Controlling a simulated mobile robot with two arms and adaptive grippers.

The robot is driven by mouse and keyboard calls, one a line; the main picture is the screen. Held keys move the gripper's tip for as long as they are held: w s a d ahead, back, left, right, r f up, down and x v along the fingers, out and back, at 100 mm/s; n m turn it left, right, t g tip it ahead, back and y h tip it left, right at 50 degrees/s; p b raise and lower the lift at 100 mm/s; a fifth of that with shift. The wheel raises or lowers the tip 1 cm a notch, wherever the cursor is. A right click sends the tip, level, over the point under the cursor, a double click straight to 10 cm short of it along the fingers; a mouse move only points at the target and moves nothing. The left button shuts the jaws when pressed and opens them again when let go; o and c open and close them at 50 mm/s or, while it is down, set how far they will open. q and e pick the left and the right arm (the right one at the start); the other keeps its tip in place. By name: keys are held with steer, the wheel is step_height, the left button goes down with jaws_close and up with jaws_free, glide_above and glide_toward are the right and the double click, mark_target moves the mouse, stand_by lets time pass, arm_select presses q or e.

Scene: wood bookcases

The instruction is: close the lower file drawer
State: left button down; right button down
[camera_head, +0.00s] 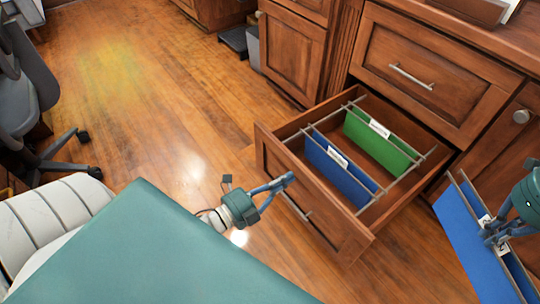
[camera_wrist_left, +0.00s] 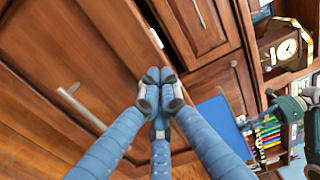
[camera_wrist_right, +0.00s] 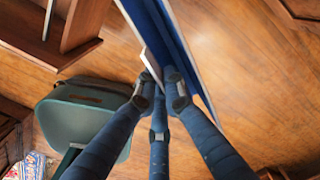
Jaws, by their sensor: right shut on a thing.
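The lower file drawer (camera_head: 348,238) is pulled far out of the wood cabinet, with a bar handle (camera_head: 294,206) on its front. Inside hang a blue folder (camera_head: 345,172) and a green folder (camera_head: 378,142) on metal rails. My left gripper (camera_head: 287,181) has its fingers together and empty, just in front of the drawer front near its top edge; I cannot tell if it touches. The fingers also show closed in the left wrist view (camera_wrist_left: 160,80). My right gripper (camera_head: 490,232) is shut on another blue folder (camera_head: 463,232), held outside the drawer at the right.
A shut upper drawer (camera_head: 420,75) with a bar handle is above the open one. An office chair (camera_head: 35,90) stands at the left. A dark bin (camera_head: 252,45) stands by the cabinets at the back. The wood floor (camera_head: 150,90) between is clear.

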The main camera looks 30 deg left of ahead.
arm_select(q)
steer(key=shift+x, duration=1.1)
arm_select(e)
steer(key=shift+f, duration=0.35)
